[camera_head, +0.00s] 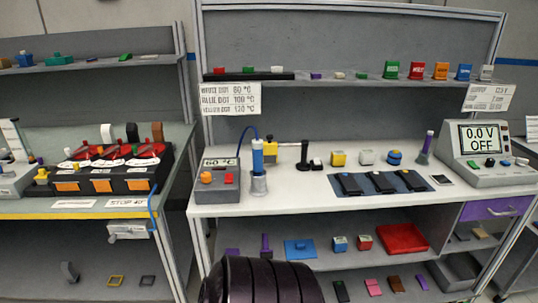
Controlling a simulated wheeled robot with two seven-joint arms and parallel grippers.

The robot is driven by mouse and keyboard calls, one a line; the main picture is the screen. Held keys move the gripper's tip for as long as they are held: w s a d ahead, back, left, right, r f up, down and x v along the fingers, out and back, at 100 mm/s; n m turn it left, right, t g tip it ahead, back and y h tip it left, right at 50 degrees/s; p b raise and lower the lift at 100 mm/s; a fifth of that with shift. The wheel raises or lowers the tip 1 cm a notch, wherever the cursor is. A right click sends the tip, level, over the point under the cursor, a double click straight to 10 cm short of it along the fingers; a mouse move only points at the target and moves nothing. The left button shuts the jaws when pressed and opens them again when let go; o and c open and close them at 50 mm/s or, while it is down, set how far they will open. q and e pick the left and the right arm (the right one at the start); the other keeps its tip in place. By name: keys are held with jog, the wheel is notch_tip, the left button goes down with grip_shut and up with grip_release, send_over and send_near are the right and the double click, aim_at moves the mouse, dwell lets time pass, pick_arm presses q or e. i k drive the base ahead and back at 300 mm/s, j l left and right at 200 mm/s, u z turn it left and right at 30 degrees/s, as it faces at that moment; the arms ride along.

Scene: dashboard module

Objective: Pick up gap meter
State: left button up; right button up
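I cannot tell for sure which thing is the gap meter. Small devices lie on the white workbench (330,200), among them a small dark flat device with a light edge (441,180) near the right part of the bench. Three black flat devices (381,183) lie in a row on grey-blue mats. A white device with a blue cable (130,230) hangs at the front edge of the left bench. A grey bench meter (486,165) reading "0.0V OFF" stands at the right. Neither of my grippers is in view.
A grey station showing 60 °C (218,192) stands at the bench's left, with a blue-handled tool (258,165) beside it. A lower shelf holds a red tray (402,239) and small blocks. An upper shelf holds coloured blocks. The bench's front middle is clear.

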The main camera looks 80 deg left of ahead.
aim_at(338, 157)
jog(key=u, duration=2.15)
jog(key=z, duration=4.15)
jog(key=u, duration=4.2)
